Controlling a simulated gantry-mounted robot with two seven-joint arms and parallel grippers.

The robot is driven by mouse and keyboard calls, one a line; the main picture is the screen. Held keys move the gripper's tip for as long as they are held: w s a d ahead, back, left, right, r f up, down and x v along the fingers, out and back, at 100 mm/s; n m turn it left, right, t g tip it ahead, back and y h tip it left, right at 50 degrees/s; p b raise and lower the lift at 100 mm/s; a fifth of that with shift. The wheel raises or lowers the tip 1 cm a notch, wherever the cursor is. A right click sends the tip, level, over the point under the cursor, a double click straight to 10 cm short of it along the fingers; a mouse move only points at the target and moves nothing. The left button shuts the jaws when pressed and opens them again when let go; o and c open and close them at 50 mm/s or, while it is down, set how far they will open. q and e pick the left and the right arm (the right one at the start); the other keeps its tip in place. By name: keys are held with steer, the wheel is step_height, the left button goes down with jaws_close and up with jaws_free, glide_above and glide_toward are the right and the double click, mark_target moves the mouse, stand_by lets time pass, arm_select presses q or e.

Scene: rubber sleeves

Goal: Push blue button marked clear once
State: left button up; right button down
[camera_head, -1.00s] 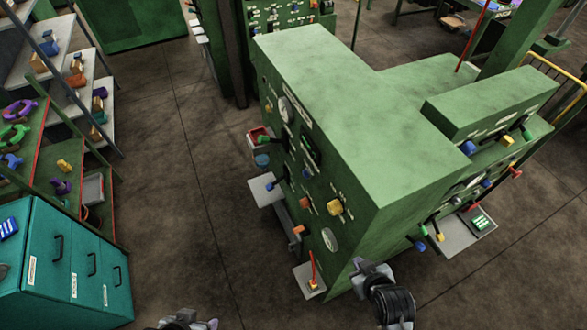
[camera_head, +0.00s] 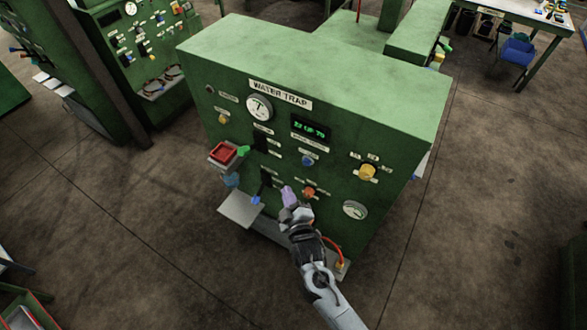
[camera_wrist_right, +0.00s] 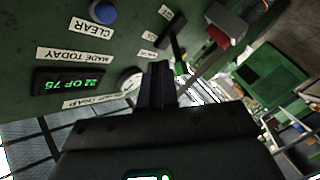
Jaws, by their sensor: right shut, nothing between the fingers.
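The blue button (camera_head: 307,160) is a round knob on the front of the green WATER TRAP machine, below a green-lit display (camera_head: 310,130). In the right wrist view the blue button (camera_wrist_right: 103,11) is cut by the top edge, beside a CLEAR label (camera_wrist_right: 89,27). My right gripper (camera_head: 290,197) is in front of the panel, below and left of the button in the head view. Its fingers (camera_wrist_right: 158,85) are shut and empty, apart from the button. My left gripper is out of view.
An orange-red button (camera_head: 309,192) is close to my right gripper. A red tray (camera_head: 223,152) and a grey shelf (camera_head: 240,209) jut out at left. Open floor lies in front.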

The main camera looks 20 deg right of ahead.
mark_target(307, 162)
steer(key=shift+w+a, duration=0.1)
steer(key=shift+a, duration=0.1)
steer(key=shift+d, duration=0.1)
steer(key=w+d+b, duration=0.3)
steer(key=w+d, duration=0.2)
steer(key=d, duration=0.1)
steer(key=shift+w+d, duration=0.25)
steer(key=shift+d, duration=0.15)
stand_by(0.4)
stand_by(0.8)
